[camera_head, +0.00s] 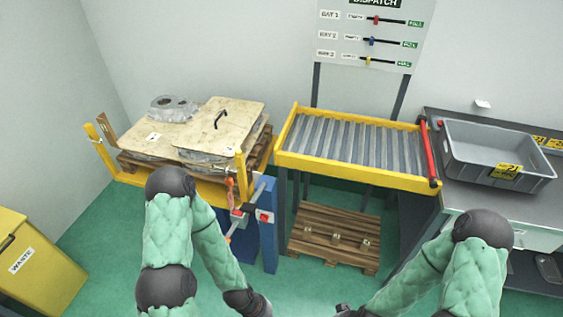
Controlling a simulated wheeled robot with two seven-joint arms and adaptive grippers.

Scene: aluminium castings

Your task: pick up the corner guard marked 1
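A brown, upright angled piece (106,130) stands at the left corner of the loaded pallet, beside a yellow post. It looks like a corner guard, but I cannot read a number on it. A white label that seems to read 1 (154,136) lies on the left pale board, and a label that seems to read 2 (229,148) lies on the right board. My two green-sleeved arms reach down to the bottom edge, well in front of the pallet.
A grey casting (173,108) and a board with a black handle (221,120) top the load. A yellow-framed roller conveyor (350,178) stands right of it, then a grey crate (478,171) on a bench. A yellow waste bin (45,270) is at lower left. Green floor is open between.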

